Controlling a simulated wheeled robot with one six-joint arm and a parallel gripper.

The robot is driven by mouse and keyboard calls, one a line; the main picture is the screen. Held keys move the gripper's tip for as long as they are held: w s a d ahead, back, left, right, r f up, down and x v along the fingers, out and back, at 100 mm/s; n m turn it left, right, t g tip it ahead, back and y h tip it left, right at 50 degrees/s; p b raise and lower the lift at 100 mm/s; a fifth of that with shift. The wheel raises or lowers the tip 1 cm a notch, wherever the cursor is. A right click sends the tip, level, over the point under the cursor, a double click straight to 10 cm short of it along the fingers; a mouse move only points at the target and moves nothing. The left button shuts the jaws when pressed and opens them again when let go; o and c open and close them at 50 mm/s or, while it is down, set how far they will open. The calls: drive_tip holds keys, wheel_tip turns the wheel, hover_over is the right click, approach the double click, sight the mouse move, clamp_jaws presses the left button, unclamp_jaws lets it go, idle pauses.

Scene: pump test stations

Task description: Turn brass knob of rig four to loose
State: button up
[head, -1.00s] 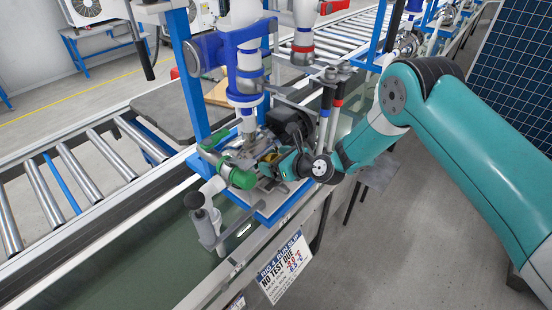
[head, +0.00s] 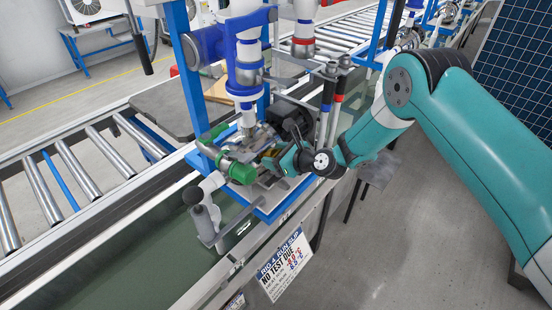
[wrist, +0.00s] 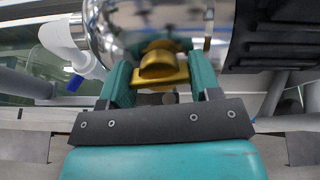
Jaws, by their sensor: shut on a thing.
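The brass knob (wrist: 162,68) shows in the wrist view, a rounded yellow grip on a flat flange against a shiny metal body (wrist: 150,25). My gripper's two teal fingers (wrist: 161,80) stand on either side of the knob and are shut on it. In the head view my gripper (head: 280,160) reaches in at the front of the rig, beside a green fitting (head: 240,172). The knob is mostly hidden there by the gripper and rig parts. I cannot read the knob's setting.
A slip (head: 283,266) reading "RIG 4 RUN SLIP" and "NO TEST DUE" hangs at the front edge. Blue posts (head: 186,70), a dark motor (head: 290,117) and red and blue handled levers (head: 332,105) crowd the gripper. A roller conveyor (head: 85,170) lies to the left.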

drive_tip(key=n+b, duration=0.3)
drive_tip(key=shift+f+n+g, duration=0.25)
drive_tip(key=shift+n+g, duration=0.05)
drive_tip(key=shift+n, duration=0.1)
drive_tip(key=n+b, duration=0.3)
drive_tip(key=n, duration=0.1)
drive_tip(key=shift+n+g, duration=0.3)
drive_tip(key=shift+n, duration=0.1)
drive_tip(key=n+b, duration=0.3)
drive_tip(key=n, duration=0.1)
drive_tip(key=shift+r+n, duration=0.15)
drive_tip(key=shift+n, duration=0.15)
drive_tip(key=shift+r+n+g+b, duration=0.1)
drive_tip(key=shift+n+g+b, duration=0.4)
drive_tip(key=shift+n+b, duration=1.05)
drive_tip(key=shift+n+p, duration=0.35)
drive_tip(key=shift+n, duration=0.1)
drive_tip(key=o, duration=0.9)
drive_tip(key=shift+d+r, duration=0.15)
drive_tip(key=b+v, duration=0.2)
drive_tip(key=v, duration=1.5)
drive_tip(key=shift+s+r, duration=0.1)
drive_tip(key=shift+r, duration=0.05)
